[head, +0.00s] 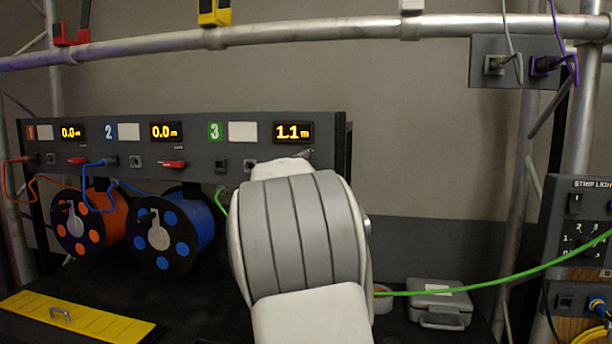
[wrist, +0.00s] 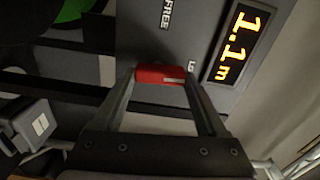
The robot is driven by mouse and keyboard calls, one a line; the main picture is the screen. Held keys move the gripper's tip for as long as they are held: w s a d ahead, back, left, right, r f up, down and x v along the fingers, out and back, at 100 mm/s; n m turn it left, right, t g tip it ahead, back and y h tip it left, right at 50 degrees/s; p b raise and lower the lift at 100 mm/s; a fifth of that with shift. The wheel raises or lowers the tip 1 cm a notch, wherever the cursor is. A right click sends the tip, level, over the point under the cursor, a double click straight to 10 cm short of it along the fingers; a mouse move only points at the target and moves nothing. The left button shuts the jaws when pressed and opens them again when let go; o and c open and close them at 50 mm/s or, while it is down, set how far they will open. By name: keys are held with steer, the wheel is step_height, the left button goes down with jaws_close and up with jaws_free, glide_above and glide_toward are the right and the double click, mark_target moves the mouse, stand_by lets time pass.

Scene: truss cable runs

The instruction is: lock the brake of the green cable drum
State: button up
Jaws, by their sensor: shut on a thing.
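The green cable drum is hidden behind my arm in the head view. Its green cable (head: 520,276) runs out to the right, and a green and black patch (wrist: 75,10), seemingly part of the drum, shows at the wrist view's top left. The red brake lever (wrist: 160,75) is on the grey panel beside the 1.1 m display (wrist: 237,45). My gripper (wrist: 160,80) is shut on this lever, one finger at each end. The word FREE shows above it, and a partly covered label starting with L is close to it. The head view hides my gripper behind my arm.
The panel (head: 190,120) also has red levers above the orange drum (head: 92,222) and blue drum (head: 178,232). A yellow board with a handle (head: 80,316) lies at front left. A grey case (head: 440,304) sits right of my arm, near the taut green cable.

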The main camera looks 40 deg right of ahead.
steer(key=shift+m, duration=0.7)
steer(key=o, duration=1.3)
steer(key=shift+s+a, duration=0.1)
steer(key=v, duration=1.7)
steer(key=shift+a, duration=0.15)
